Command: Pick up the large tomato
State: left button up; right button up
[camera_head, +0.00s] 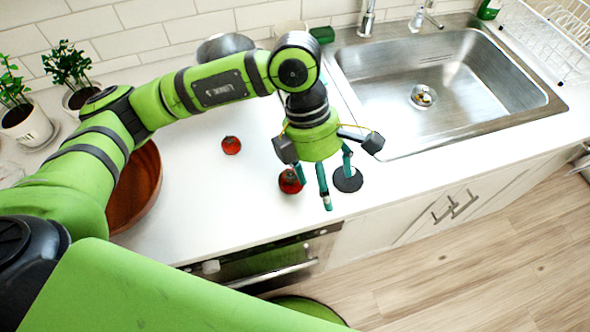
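Two red tomatoes are on the white counter. One tomato (231,145) lies in the open, left of my gripper. The other tomato (290,183) looks a little bigger and is partly hidden behind a finger of my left gripper (323,185). The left gripper points down over the counter with its teal fingers spread apart, nothing visible between them. Its leftmost finger overlaps the bigger-looking tomato in the picture; I cannot tell whether they touch. My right gripper is not in view.
A dark round disc (348,180) lies by the gripper's right finger. A metal sink (440,85) is at the right, a brown wooden bowl (148,185) at the left under my arm. Potted plants (30,128) stand far left. The counter's front edge is close to the gripper.

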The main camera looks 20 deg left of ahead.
aim_at(292, 175)
pick_arm(q)
jog(key=w+a+y, duration=0.1)
jog(key=a, duration=0.1)
jog(key=w+a+y, duration=0.1)
jog(key=a, duration=0.1)
jog(key=w+a+f+t+y, duration=0.1)
jog(key=a, duration=0.1)
jog(key=shift+w+a, duration=0.25)
jog(key=shift+w, duration=0.05)
jog(key=shift+s+f+p, duration=0.15)
jog(key=shift+f+p, duration=0.5)
jog(key=f, duration=0.1)
jog(key=f+p, duration=0.1)
jog(key=f, duration=0.1)
jog(key=f+p, duration=0.1)
jog(key=shift+s+a+f, duration=0.1)
jog(key=shift+a+f, duration=0.2)
jog(key=shift+f, duration=0.3)
jog(key=c, duration=1.2)
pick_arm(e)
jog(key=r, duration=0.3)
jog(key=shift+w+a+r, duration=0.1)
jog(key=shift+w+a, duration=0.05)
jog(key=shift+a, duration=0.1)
